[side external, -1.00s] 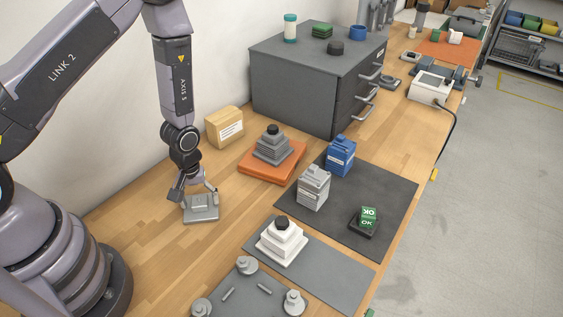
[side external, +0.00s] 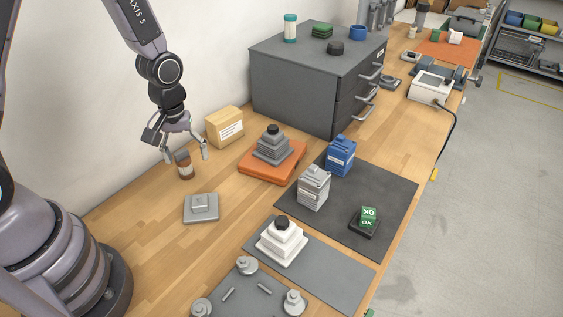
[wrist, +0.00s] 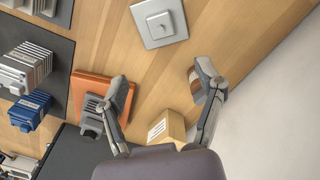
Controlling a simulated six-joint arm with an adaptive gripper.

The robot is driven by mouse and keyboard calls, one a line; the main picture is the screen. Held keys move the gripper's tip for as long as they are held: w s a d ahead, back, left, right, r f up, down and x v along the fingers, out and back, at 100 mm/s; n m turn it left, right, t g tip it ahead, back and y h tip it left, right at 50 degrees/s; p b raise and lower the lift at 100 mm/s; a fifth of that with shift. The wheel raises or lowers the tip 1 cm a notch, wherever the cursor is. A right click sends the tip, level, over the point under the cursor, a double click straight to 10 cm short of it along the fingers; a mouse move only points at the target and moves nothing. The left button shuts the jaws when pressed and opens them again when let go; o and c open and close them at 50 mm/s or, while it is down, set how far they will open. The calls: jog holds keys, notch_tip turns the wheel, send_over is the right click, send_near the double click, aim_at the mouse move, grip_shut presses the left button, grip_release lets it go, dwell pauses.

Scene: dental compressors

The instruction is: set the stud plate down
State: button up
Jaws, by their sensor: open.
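The stud plate is a flat grey square plate with a raised square stud in its middle. It lies flat on the wooden bench (side external: 200,207) near my base, and shows at the top of the wrist view (wrist: 158,22). My gripper (side external: 187,158) is open and empty, raised above the bench behind the plate and clear of it.
A cardboard box (side external: 225,127) and an orange slab with a grey stepped block (side external: 272,147) stand to the right of my gripper. A dark drawer cabinet (side external: 293,85) is behind them. The bench left of the plate is clear, up to the white wall.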

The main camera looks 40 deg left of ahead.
jog(key=s+a+r+m+t, duration=0.1)
jog(key=s+r+m, duration=0.1)
jog(key=r, duration=0.6)
jog(key=s+a+r+m+t, duration=0.1)
jog(key=s+r+m+t, duration=0.1)
jog(key=r, duration=0.7)
jog(key=s+r+m+t, duration=0.2)
jog(key=s+r+m, duration=0.2)
jog(key=s+r, duration=0.5)
jog(key=shift+s+a+m, duration=0.3)
jog(key=shift+s+a, duration=0.15)
jog(key=shift+s, duration=0.8)
